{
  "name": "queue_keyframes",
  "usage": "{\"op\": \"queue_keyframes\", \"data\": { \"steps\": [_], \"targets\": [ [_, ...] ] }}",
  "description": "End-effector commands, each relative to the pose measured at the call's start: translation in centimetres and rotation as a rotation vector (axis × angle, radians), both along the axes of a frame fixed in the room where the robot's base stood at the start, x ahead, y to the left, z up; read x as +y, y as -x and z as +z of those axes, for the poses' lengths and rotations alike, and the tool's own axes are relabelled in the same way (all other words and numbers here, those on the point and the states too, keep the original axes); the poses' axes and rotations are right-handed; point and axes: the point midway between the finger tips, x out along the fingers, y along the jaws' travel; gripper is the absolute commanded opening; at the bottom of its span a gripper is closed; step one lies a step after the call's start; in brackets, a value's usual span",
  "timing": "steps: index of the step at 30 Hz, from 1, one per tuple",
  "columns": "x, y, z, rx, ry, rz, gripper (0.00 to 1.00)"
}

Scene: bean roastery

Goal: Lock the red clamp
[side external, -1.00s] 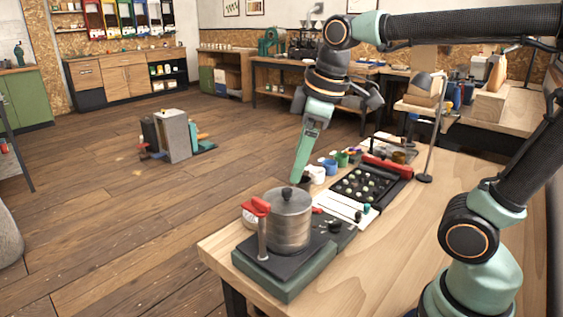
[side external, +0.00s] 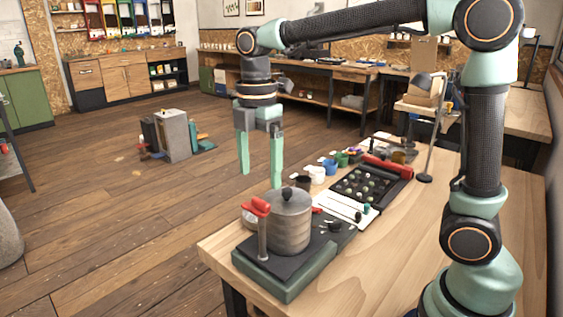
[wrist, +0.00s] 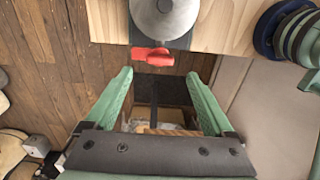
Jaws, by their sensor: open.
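The red clamp (side external: 258,207) is a red handle on an upright grey post, at the front left of a dark green base (side external: 282,281). A lidded metal canister (side external: 289,226) stands on the base right beside it. In the wrist view the red clamp (wrist: 153,57) shows just beyond my fingertips, next to the round canister lid (wrist: 165,14). My gripper (side external: 261,180) hangs above and behind the clamp, its two green fingers pointing down, open and empty. In the wrist view my gripper (wrist: 159,78) has its fingers wide apart, and neither touches the clamp.
Behind the canister on the wooden table (side external: 425,215) lie a black tray of small round pieces (side external: 370,184), a white card (side external: 340,207) and several coloured cups (side external: 329,167). A lamp stand (side external: 432,140) rises further back.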

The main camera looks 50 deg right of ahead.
Motion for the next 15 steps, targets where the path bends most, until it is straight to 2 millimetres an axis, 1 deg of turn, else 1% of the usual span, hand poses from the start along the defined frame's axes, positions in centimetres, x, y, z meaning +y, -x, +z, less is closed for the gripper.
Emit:
{"op": "queue_keyframes", "data": {
  "steps": [1, 6, 10, 15],
  "targets": [
    [0.0, 0.1, -1.1, 0.005, 0.001, -0.001, 0.88],
    [0.0, 0.1, -3.9, 0.003, 0.001, -0.001, 0.88],
    [0.0, 0.1, -5.3, 0.003, 0.0, -0.002, 0.88],
    [0.0, 0.0, -6.1, 0.001, 0.0, -0.002, 0.88]
  ]
}}
